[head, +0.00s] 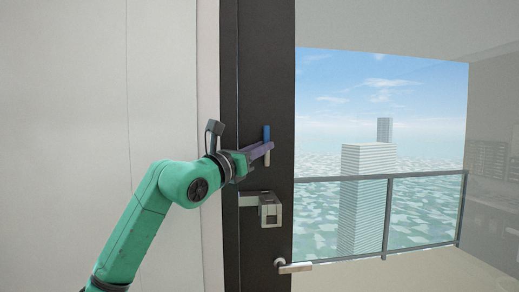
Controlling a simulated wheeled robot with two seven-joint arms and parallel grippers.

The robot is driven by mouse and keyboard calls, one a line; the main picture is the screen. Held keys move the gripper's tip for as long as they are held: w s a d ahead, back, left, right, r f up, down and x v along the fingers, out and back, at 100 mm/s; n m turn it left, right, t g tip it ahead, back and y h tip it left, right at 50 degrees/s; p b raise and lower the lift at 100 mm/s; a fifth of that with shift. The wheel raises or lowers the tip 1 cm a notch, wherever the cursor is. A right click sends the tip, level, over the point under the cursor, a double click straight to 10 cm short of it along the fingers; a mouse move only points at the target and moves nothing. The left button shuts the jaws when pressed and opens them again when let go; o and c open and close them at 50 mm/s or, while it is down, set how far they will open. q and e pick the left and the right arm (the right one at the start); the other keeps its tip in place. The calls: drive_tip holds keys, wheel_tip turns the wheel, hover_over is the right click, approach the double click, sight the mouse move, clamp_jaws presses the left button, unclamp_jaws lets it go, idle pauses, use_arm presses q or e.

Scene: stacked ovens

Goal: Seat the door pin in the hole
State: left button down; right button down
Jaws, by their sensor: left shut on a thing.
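The dark door (262,60) stands at the middle of the head view. My left gripper (265,148) reaches in from the left in front of it, with its purple fingers shut on a blue upright pin (267,132). Below the gripper, a grey metal latch block (270,210) is fixed to the door. The pin is above this block and apart from it. The hole itself is too small to tell. My right gripper is not in view.
A lever handle (294,268) sits low on the door. A pale wall panel (165,80) fills the left side. To the right are a glass balcony railing (420,215) and open floor, with a city and sky beyond.

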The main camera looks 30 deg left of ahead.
use_arm(q)
drive_tip(key=b, duration=0.4)
hover_over(260, 195)
wheel_tip(260, 195, down, 5)
drive_tip(key=shift+r, duration=0.2)
drive_tip(key=shift+f+b, duration=0.55)
drive_tip(key=shift+f, duration=0.1)
idle(0.5)
drive_tip(key=shift+f+b, duration=0.15)
drive_tip(key=shift+b, duration=0.15)
drive_tip(key=shift+f+b, duration=0.3)
drive_tip(key=shift+f+b, duration=1.7)
drive_tip(key=shift+f, duration=0.1)
